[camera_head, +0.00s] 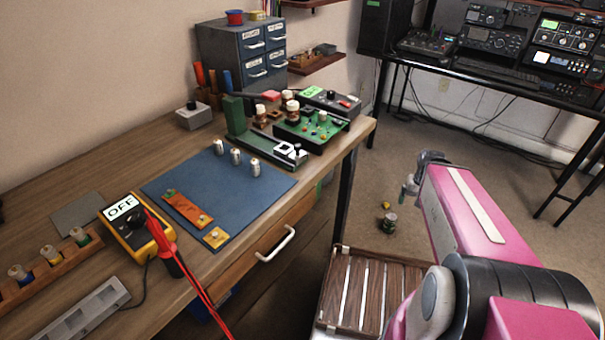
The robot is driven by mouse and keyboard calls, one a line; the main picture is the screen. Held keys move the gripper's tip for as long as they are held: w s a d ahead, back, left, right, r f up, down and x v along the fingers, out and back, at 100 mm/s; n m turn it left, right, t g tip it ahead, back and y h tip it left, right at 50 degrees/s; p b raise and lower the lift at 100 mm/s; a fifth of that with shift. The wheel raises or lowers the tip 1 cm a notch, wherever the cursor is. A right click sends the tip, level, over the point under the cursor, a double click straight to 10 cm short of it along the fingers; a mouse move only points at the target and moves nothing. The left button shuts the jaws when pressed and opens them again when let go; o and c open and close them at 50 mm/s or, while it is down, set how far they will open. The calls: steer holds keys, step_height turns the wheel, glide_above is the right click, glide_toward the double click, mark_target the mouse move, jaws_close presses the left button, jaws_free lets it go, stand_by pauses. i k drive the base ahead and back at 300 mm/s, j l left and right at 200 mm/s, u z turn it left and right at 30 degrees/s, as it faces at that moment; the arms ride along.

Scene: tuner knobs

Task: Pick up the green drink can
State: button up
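The wooden workbench (150,165) fills the left; a black equipment table (480,75) stands behind. Carpet around the can is mostly clear.

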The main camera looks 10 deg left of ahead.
mark_target(391, 221)
steer(key=i+l+u, duration=0.1)
steer(key=l+u, duration=0.95)
steer(key=l, duration=1.7)
steer(key=l+u, duration=0.15)
steer(key=l, duration=1.75)
